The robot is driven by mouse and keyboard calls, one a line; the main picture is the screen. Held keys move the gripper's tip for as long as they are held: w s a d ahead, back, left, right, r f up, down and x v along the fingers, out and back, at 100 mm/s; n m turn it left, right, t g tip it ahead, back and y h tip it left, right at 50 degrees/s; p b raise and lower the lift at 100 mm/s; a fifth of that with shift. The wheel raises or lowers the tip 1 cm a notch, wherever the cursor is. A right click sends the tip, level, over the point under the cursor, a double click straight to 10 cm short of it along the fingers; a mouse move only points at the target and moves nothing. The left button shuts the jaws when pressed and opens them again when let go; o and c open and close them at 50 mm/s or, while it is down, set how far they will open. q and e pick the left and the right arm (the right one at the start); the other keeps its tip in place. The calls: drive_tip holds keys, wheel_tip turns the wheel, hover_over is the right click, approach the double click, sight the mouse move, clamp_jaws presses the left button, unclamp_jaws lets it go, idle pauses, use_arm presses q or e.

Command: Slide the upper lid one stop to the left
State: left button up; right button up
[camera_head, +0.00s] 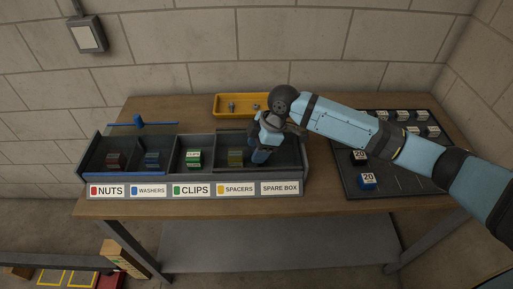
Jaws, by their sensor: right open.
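A long grey box (310,166) with a row of compartments stands on the workbench. A tinted lid with a blue edge (83,157) covers the nuts and washers compartments; a blue knob and bar (138,121) show at its back. A dark-framed lid (222,136) lies over the spacers and spare box compartments. I cannot tell which lid is the upper one. The clips compartment between them looks uncovered, with a green-labelled block (193,158) inside. My right gripper (262,158) is open and points down over the right lid; its fingertips are hard to see, and whether they touch anything is unclear. My left gripper is not in view.
A yellow tray (225,111) with small metal parts stands behind the box. A dark board (345,177) with several labelled blocks lies at the right, partly under my right arm. The wooden bench top (240,206) is clear along its front.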

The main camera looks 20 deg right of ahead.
drive_tip(key=shift+a+f, duration=0.1)
drive_tip(key=shift+f, duration=0.15)
clamp_jaws()
drive_tip(key=w+a+p, duration=0.1)
drive_tip(key=a, duration=0.3)
drive_tip(key=w+a+p, duration=0.1)
drive_tip(key=a, duration=0.3)
drive_tip(key=w+a, duration=0.1)
drive_tip(key=a, duration=0.3)
drive_tip(key=shift+w+a+p, duration=0.1)
drive_tip(key=shift+w+p, duration=0.2)
drive_tip(key=shift+p, duration=0.1)
unclamp_jaws()
